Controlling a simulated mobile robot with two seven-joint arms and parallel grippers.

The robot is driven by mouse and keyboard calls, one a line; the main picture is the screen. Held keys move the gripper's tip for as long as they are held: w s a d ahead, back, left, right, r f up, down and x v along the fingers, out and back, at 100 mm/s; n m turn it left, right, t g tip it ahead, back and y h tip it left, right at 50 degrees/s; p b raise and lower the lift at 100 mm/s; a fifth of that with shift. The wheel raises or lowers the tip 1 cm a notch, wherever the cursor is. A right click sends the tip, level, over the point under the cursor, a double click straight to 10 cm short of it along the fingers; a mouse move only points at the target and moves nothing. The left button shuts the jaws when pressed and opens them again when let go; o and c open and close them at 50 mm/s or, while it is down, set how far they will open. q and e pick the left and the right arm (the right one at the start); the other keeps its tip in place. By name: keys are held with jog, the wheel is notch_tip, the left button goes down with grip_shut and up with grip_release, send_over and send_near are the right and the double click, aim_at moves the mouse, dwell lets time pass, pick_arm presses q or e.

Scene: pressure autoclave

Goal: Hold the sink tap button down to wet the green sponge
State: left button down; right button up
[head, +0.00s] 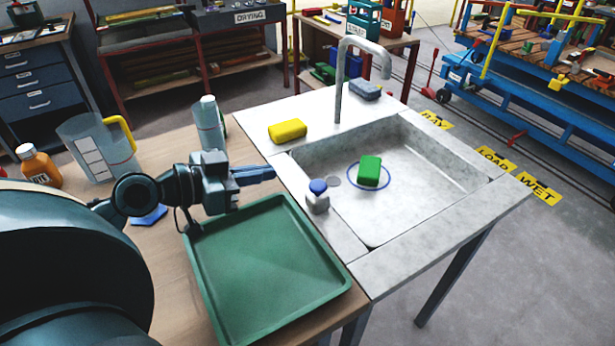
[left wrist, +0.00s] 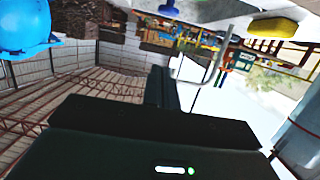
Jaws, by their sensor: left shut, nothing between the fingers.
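The green sponge (head: 369,168) lies on the sink floor inside a blue ring mark. The grey sink (head: 430,175) has a tall curved tap (head: 341,90) at its back edge. The blue-topped tap button (head: 318,187) stands on a pale post on the sink's left rim. My right gripper is out of view.
The green tray (head: 262,275) lies on the wooden table. A jug (head: 95,150), an orange bottle (head: 37,165) and a grey bottle (head: 209,125) stand at left.

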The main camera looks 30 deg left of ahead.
pick_arm(q)
jog(key=p, duration=0.3)
send_over(318, 186)
jog(key=s+a, duration=0.2)
notch_tip(318, 186, down, 2)
jog(key=f, duration=0.3)
jog(key=shift+w+d+f, duration=0.2)
jog(key=shift+d+f, duration=0.1)
jog(key=shift+f, duration=0.45)
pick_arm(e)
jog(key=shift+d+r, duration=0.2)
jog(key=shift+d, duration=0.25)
